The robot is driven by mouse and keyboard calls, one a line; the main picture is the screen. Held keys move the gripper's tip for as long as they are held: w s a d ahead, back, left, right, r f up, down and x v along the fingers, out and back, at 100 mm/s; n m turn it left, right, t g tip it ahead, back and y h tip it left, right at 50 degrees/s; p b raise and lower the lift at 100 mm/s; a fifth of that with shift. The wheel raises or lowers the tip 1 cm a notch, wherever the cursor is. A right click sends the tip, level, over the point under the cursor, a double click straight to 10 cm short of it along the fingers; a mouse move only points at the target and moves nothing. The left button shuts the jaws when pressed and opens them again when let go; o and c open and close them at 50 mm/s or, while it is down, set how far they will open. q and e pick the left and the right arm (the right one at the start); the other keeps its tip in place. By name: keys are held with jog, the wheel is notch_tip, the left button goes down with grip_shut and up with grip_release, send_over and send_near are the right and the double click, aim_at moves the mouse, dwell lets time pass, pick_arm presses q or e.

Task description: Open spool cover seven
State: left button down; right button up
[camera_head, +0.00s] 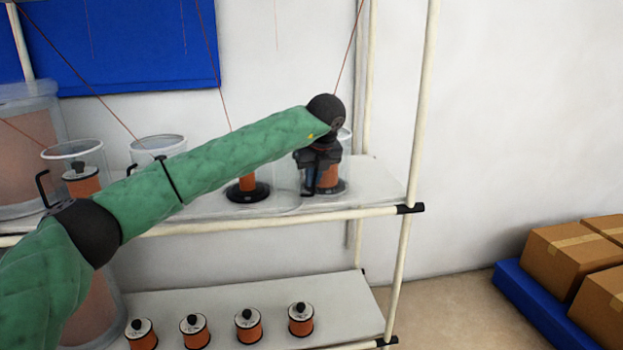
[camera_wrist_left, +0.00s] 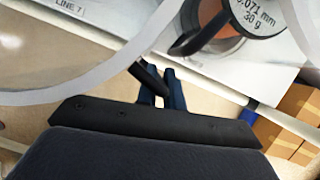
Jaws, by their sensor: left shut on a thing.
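My left gripper (camera_head: 309,182) is at the rightmost spool station on the upper shelf. Its blue fingers (camera_wrist_left: 162,92) are shut on a black handle (camera_wrist_left: 147,76) at the side of a clear cover. An orange spool (camera_head: 329,176) stands behind the gripper, partly hidden, inside the clear cover (camera_head: 346,138). In the left wrist view, the spool's top (camera_wrist_left: 257,15) carries a label reading 0.071 mm, 30 g. A shelf label (camera_wrist_left: 66,6) reading LINE 7 shows at the upper left. My right gripper is not in view.
Another spool (camera_head: 248,188) on a black base stands to the left, partly behind my arm. More clear covers (camera_head: 75,150) stand farther left. Several spools (camera_head: 301,319) stand on the lower shelf. A shelf post (camera_head: 408,190) rises just right; boxes (camera_head: 570,258) lie beyond.

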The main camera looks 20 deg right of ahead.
pick_arm(q)
jog(key=c, duration=1.5)
grip_release()
jog(key=shift+a, duration=0.1)
jog(key=shift+r, duration=0.1)
